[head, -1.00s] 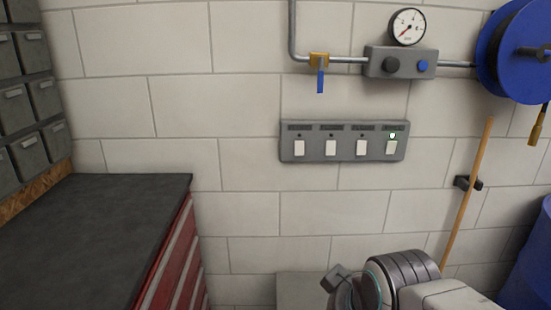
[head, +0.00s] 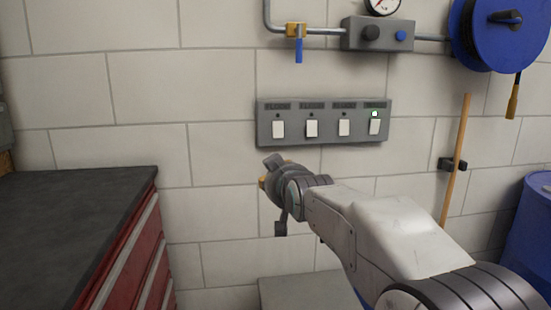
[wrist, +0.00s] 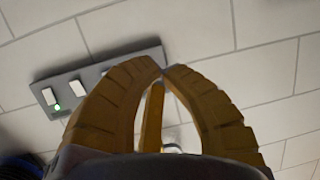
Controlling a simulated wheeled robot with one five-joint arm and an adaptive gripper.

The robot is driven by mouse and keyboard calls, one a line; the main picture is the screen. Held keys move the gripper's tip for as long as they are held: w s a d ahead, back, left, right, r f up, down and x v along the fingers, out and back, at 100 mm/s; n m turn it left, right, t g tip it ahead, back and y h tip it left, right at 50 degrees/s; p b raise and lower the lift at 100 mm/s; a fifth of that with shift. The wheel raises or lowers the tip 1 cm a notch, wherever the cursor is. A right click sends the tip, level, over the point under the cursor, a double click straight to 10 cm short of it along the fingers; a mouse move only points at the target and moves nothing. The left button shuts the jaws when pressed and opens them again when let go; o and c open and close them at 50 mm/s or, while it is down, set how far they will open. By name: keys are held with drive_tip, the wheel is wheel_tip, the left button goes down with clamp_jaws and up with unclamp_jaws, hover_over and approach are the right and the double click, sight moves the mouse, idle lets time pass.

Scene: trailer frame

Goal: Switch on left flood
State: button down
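A grey switch panel (head: 384,106) with several white rocker switches in a row is fixed to the block wall. Its labels are too small to read. The far-left switch (head: 278,129) has a dark indicator above it. The far-right switch (head: 375,127) has a lit green indicator (head: 375,114). My gripper (head: 264,182) is below the panel's left end, apart from the switches. In the wrist view, my gripper's yellow fingers (wrist: 163,70) meet at their tips and hold nothing visible. They hide part of the panel (wrist: 88,73); the green light (wrist: 57,107) shows at left.
A dark-topped red cabinet (head: 75,210) stands at left. Above the panel are a pipe with a blue-handled valve (head: 298,48) and a regulator box (head: 378,35). A blue reel (head: 495,30), a wooden pole (head: 457,160) and a blue drum (head: 530,245) are at right.

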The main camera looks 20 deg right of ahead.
drive_tip(key=w+d+f+t+h+b, duration=0.1)
drive_tip(key=w+d+t+b, duration=0.2)
drive_tip(key=b, duration=0.6)
drive_tip(key=w+d+f+m+t+h+b, duration=0.1)
drive_tip(key=w+d+t+h+b, duration=0.1)
drive_tip(key=w+d+t+b, duration=0.2)
drive_tip(key=shift+w+f+t+b, duration=0.3)
drive_tip(key=shift+w+t+b, duration=1.2)
drive_tip(key=shift+w+b, duration=1)
drive_tip(key=shift+s, duration=0.25)
drive_tip(key=shift+r, duration=0.15)
